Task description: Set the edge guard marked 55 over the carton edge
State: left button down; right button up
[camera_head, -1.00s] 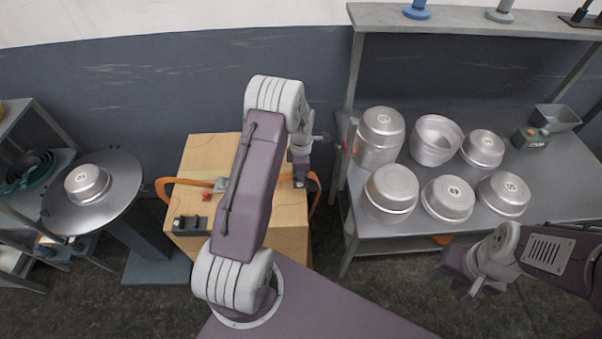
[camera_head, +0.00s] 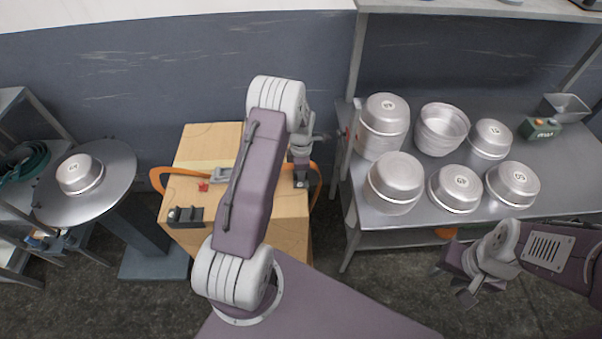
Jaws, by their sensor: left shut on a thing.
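The cardboard carton (camera_head: 205,146) stands in the middle with an orange strap around it. My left gripper (camera_head: 301,178) points down at the carton's right edge and is shut on a small dark piece (camera_head: 301,184), likely the edge guard; I cannot read a 55 on it. Whether this piece touches the carton I cannot tell. Another dark guard-like piece (camera_head: 186,216) sits on the carton's front left edge. My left arm hides part of the carton top. My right gripper (camera_head: 452,286) is open and empty, low in front of the steel table.
A steel table (camera_head: 420,216) at right holds several metal pans and a green box (camera_head: 540,128). A round stand (camera_head: 112,187) at left carries one pan (camera_head: 80,174). A shelf post (camera_head: 350,150) stands close to the carton's right. Floor shows between carton and stand.

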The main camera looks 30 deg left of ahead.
pick_arm(q)
jog(key=c, duration=1.5)
grip_release()
notch_tip(320, 180, up, 9)
